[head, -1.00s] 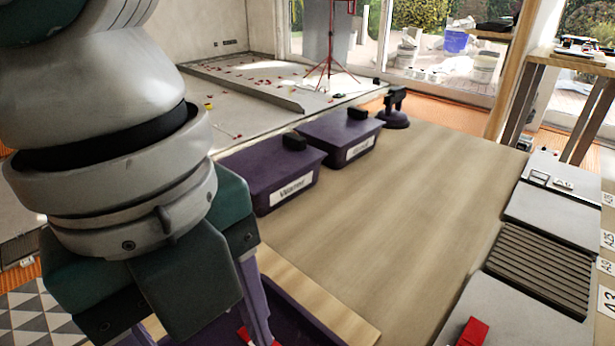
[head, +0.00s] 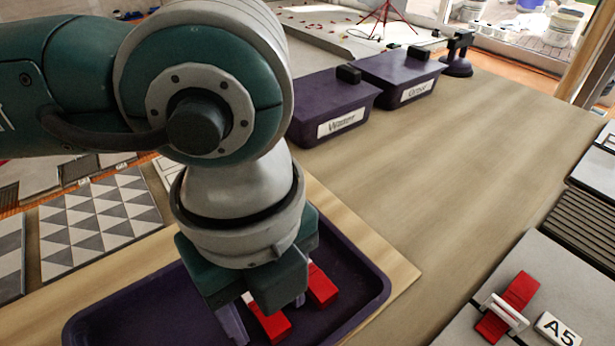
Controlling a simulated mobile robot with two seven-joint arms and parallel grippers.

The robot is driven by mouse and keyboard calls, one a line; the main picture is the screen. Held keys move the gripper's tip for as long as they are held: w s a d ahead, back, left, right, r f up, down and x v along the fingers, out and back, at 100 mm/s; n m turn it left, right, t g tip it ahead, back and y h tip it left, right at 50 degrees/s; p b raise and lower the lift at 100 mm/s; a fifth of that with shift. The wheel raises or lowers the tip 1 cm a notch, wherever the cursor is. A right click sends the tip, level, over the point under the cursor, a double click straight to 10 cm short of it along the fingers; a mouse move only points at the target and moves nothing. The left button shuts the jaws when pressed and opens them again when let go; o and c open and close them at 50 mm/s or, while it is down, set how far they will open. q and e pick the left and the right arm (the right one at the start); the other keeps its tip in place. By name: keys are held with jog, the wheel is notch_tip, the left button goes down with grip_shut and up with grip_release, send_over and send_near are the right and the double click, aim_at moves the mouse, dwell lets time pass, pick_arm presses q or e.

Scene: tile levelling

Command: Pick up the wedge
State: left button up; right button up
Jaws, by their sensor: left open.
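Red wedges lie in the dark purple tray (head: 377,283) at the bottom of the head view. One wedge (head: 272,326) is directly below my left gripper (head: 262,318), and another wedge (head: 322,287) lies just to its right. My left gripper points down over the tray with its jaws open. One finger shows at its left side; the other is mostly hidden by the gripper body. Whether a wedge is between the fingers cannot be told. A further red wedge (head: 521,288) sits with a white clip (head: 503,312) on a grey tile at the right. My right gripper is out of view.
Two lidded purple boxes, labelled Water (head: 335,105) and Grout (head: 405,80), stand at the back, with a dark suction-cup tool (head: 457,62) beyond. The middle of the wooden top (head: 460,150) is clear.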

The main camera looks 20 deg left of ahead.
pick_arm(q)
grip_shut()
dwell(0.4)
